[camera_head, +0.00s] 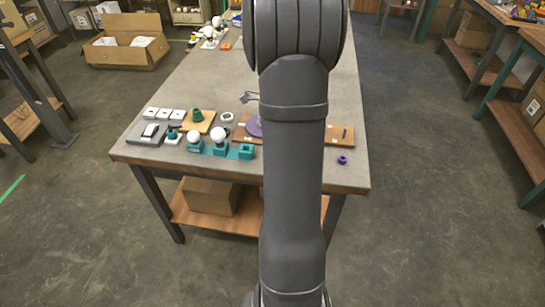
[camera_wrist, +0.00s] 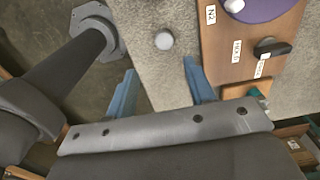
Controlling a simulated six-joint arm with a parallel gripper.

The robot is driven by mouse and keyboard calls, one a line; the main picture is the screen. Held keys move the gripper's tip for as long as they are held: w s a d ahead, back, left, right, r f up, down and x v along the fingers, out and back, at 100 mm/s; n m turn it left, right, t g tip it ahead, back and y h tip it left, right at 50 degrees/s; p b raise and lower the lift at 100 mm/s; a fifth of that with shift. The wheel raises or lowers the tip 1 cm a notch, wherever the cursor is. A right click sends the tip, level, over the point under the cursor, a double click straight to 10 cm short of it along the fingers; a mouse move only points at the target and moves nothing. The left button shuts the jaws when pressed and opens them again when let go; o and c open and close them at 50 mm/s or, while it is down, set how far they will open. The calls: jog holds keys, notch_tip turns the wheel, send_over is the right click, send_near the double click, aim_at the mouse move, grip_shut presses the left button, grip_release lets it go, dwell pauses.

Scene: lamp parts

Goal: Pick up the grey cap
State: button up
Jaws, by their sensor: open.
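In the wrist view a small pale grey round piece (camera_wrist: 164,40), which looks like the grey cap, lies on the grey table top beside a wooden board. My gripper (camera_wrist: 160,80) is open, with its two blue fingers wide apart and nothing between them. The round piece shows beyond the fingertips, roughly centred in the gap, and is not touched. In the head view my arm covers the middle of the table, so I cannot match this piece there with certainty. A whitish-grey ring-like piece (camera_head: 227,117) lies left of my arm in that view.
The wooden board (camera_wrist: 222,55) carries labels, a purple disc (camera_wrist: 262,8) and a black knob (camera_wrist: 272,47), close to the right finger.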

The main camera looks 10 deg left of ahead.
notch_tip(320, 180, down, 3)
jog(key=shift+w+a+f, duration=0.15)
jog(key=shift+w+f, duration=0.05)
jog(key=shift+f, duration=1.1)
jog(key=shift+w+a+f, duration=0.1)
jog(key=shift+w+f, duration=0.1)
jog(key=shift+f, duration=1.1)
jog(key=shift+c, duration=0.4)
jog(key=c, duration=0.9)
